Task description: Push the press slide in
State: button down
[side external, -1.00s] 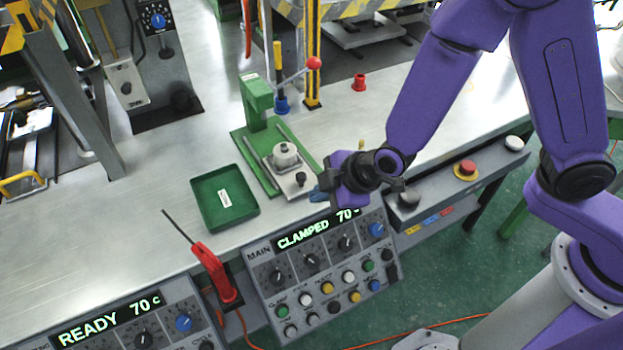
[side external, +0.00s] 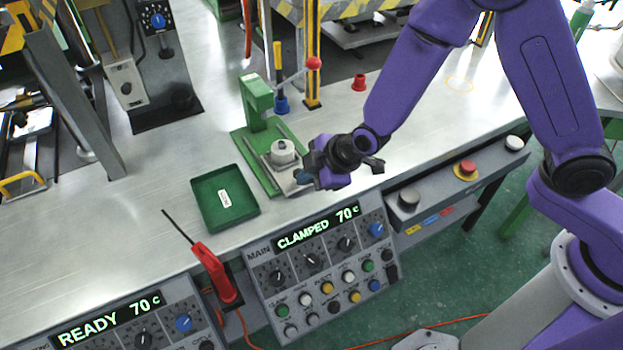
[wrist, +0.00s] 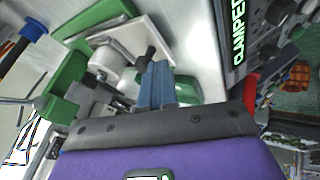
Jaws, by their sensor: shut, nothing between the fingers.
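The green press (side external: 257,98) stands on the bench, with its green base and rails towards me. Its pale slide plate (side external: 290,187) carries a round metal mould (side external: 283,152) and sits at the front end of the rails. In the wrist view the slide plate (wrist: 158,36), the mould (wrist: 104,58) and a black knob (wrist: 146,54) on the plate show. My gripper (side external: 304,177) is shut and empty, at the front end of the slide. In the wrist view its blue fingers (wrist: 156,82) are together close to the knob; I cannot tell whether they touch it.
A green tray (side external: 207,209) lies left of the press. The main control panel (side external: 262,256), reading CLAMPED 70 C, is just in front. A red-handled tool (side external: 214,272) stands front left. The press lever's red ball (side external: 313,63) rises behind.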

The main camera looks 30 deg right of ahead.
aim_at(285, 151)
jog(key=w, duration=0.8)
jog(key=shift+w+r, duration=0.1)
jog(key=shift+w, duration=0.4)
jog(key=s, duration=0.4)
jog(key=shift+s+a+r, duration=0.1)
jog(key=shift+s+a, duration=0.25)
jog(key=shift+s, duration=0.05)
jog(key=v, duration=1)
jog(key=shift+w, duration=0.15)
